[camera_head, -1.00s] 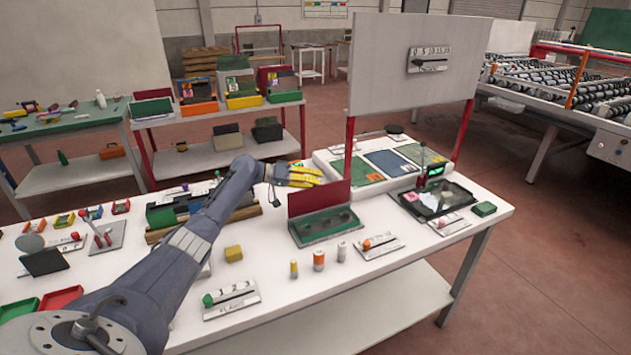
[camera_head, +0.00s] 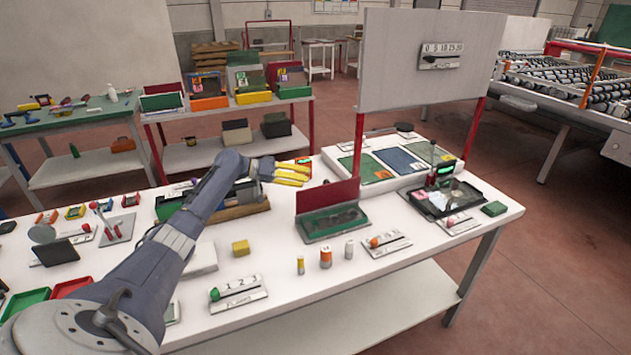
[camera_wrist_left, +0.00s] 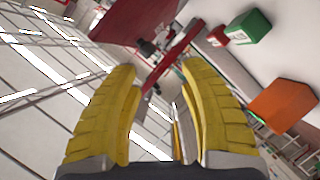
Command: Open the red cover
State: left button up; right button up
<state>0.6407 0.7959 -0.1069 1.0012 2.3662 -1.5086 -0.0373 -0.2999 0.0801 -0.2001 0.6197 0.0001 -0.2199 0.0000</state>
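The red cover (camera_head: 328,196) stands upright along the back edge of a shallow green tray (camera_head: 333,224) on the white table, so the tray's top is uncovered. My left gripper (camera_head: 306,172), with yellow fingers, is behind and above the cover's left top corner in the head view. I see a gap between them there. In the left wrist view the two yellow fingers (camera_wrist_left: 158,75) are apart, with nothing held between them. A red strip shows beyond the fingertips; I cannot tell whether it is the cover. My right gripper is not in view.
A grey upright panel on red posts (camera_head: 428,62) stands right of the cover. A black tray (camera_head: 440,200) lies to the right.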

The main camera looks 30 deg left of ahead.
pick_arm(q)
jog(key=shift+r+v, duration=0.2)
jog(key=shift+v, duration=2.05)
jog(key=shift+w, duration=0.1)
